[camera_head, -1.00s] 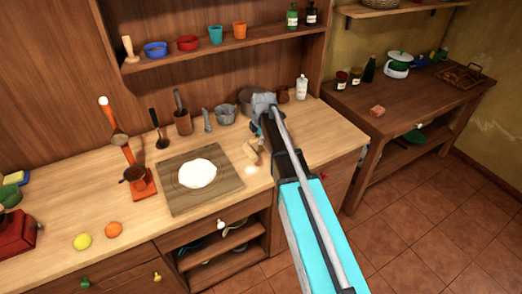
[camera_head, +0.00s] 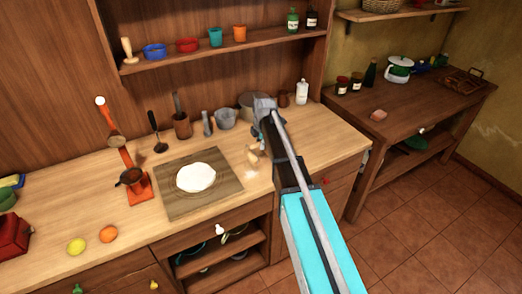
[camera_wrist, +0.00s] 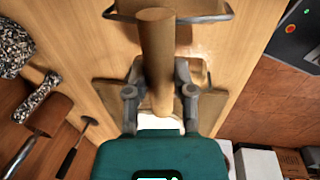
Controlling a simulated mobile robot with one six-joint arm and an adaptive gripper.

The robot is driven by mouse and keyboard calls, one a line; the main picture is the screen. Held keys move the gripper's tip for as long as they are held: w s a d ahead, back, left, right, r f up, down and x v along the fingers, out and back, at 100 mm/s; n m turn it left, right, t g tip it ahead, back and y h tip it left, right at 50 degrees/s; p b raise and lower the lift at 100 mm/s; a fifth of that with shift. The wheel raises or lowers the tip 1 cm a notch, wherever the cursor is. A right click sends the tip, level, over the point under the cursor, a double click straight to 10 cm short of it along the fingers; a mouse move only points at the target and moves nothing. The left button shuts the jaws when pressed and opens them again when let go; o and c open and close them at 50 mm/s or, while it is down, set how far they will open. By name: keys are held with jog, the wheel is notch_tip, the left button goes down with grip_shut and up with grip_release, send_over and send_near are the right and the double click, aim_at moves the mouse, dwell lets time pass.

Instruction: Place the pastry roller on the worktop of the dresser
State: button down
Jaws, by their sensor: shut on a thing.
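The pastry roller (camera_wrist: 158,55) is a plain wooden cylinder, seen lengthwise between the fingers in the wrist view. My gripper (camera_wrist: 160,90) is shut on it. In the head view a pale part of the roller (camera_head: 252,156) shows just left of my arm, right of the board; my arm hides the rest and most of the gripper. The dresser's worktop (camera_head: 300,150) is light wood and lies beneath. I cannot tell whether the roller touches it.
A board (camera_head: 172,204) with white dough (camera_head: 196,178) lies left of the roller. A mortar (camera_head: 181,125), a grey pot (camera_head: 225,118) and a white bottle (camera_head: 302,92) stand at the back. A lemon (camera_head: 76,246) and an orange (camera_head: 108,234) lie front left.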

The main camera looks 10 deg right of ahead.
aim_at(260, 150)
jog(key=shift+w+f+b, duration=0.25)
jog(key=shift+f+b, duration=0.1)
jog(key=shift+f, duration=0.2)
jog(key=shift+f+b, duration=1.2)
jog(key=shift+f, duration=0.05)
jog(key=shift+f, duration=0.15)
jog(key=shift+s+d+f+b, duration=0.1)
jog(key=shift+s+f+b, duration=0.25)
jog(key=shift+b, duration=0.3)
jog(key=c, duration=0.7)
grip_release()
jog(key=shift+o, duration=1.1)
jog(key=shift+w+f, duration=0.15)
jog(key=shift+w, duration=0.05)
jog(key=shift+r, duration=0.2)
